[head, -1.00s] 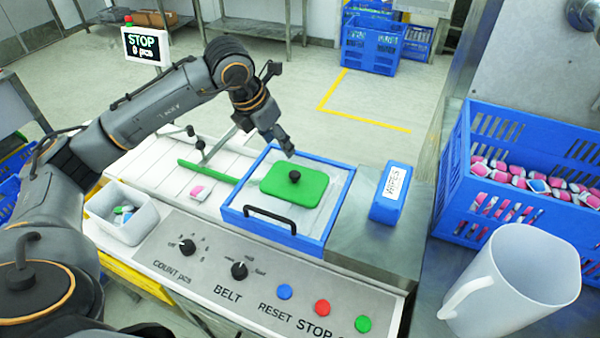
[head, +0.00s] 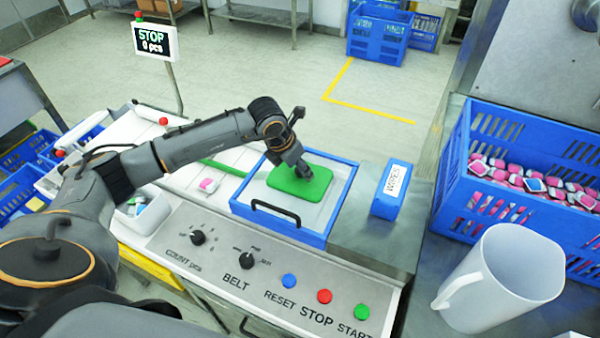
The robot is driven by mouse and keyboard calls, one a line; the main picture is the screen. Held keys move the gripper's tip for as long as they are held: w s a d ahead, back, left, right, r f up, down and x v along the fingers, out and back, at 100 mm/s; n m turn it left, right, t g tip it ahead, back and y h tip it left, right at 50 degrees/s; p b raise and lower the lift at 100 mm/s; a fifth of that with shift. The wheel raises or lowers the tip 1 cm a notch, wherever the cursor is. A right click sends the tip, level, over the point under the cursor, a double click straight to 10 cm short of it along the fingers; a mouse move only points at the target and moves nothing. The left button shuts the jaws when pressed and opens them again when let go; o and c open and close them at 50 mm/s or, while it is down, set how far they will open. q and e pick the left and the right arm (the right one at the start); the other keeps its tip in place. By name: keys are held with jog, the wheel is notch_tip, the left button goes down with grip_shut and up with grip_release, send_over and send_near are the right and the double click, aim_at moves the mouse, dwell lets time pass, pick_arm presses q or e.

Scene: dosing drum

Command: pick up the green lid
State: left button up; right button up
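The green lid (head: 313,184) lies flat inside the blue-framed tray (head: 236,208) with a black handle on its front. My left gripper (head: 304,172) is right at the lid's middle, pointing down. It hides the lid's dark knob. The fingers are small and dark here, so I cannot tell whether they are closed on the knob. My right gripper is not in view.
A blue wipes pack (head: 391,192) stands right of the tray. A white jug (head: 500,280) and a blue crate (head: 540,150) of pink and white pieces are at the right. The control panel (head: 215,262) is in front. A STOP display (head: 154,42) stands behind.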

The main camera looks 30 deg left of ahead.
pick_arm(q)
grip_shut()
jog(key=shift+r, duration=0.1)
